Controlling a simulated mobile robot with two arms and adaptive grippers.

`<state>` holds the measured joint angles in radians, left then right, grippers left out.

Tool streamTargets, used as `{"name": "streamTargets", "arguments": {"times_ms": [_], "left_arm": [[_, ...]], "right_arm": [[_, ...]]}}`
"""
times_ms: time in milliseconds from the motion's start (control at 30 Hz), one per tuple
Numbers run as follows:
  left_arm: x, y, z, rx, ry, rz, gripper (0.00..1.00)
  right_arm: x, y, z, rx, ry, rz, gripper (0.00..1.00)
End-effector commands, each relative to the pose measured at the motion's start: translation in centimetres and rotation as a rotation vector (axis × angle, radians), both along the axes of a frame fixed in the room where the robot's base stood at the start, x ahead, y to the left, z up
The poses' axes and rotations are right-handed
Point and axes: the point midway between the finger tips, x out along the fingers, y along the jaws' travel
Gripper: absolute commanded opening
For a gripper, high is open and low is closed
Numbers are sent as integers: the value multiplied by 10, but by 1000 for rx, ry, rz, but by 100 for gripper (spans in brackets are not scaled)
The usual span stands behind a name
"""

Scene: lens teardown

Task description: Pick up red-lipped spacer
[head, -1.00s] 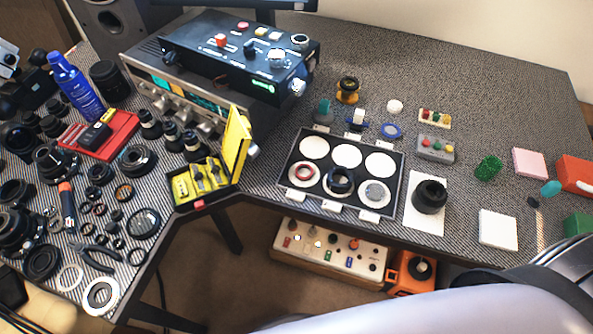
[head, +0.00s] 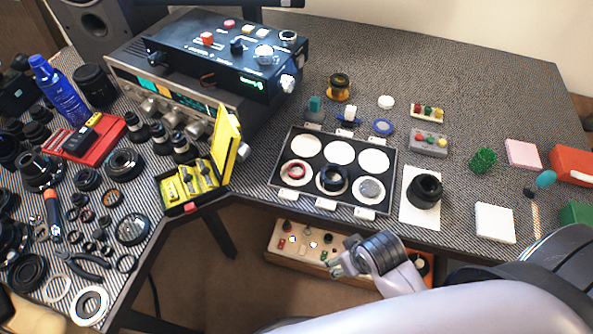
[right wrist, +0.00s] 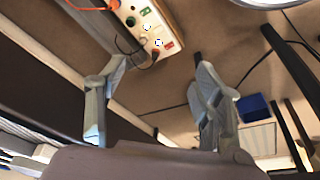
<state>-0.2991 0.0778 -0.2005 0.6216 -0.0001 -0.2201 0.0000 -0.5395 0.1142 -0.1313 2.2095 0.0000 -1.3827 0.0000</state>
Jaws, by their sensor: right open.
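The red-lipped spacer looks to be the red-rimmed ring (head: 294,171) at the front left of the black tray (head: 311,203) in the head view. It lies on a white round pad. My right gripper (head: 339,263) is in front of the table edge, below and to the right of the ring, apart from it. Its fingers stand open and empty in the right wrist view (right wrist: 158,85), which shows the floor and not the spacer. My left gripper is not in view.
In the tray, a black ring (head: 333,179) and a grey disc (head: 371,188) sit right of the red ring. A black lens barrel (head: 425,191) stands on white paper. A yellow open case (head: 199,182) is on the left. A switch box (head: 300,243) lies below the table edge.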

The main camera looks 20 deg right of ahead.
Motion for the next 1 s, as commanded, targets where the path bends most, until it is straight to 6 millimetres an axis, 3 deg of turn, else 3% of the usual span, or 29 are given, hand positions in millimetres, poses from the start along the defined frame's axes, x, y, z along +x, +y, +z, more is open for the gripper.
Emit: {"name": "streamTargets", "arguments": {"times_ms": [167,233,733,900,1000], "left_arm": [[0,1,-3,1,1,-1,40],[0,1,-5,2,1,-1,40],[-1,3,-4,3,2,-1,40],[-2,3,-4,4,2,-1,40],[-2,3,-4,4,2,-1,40]], "right_arm": [[-2,2,47,10,-27,10,61],[5,12,69,32,-48,45,61],[82,96,99,152,-70,409,61],[119,122,120,140,-47,620,61],[140,128,136,107,-16,737,61]]}}
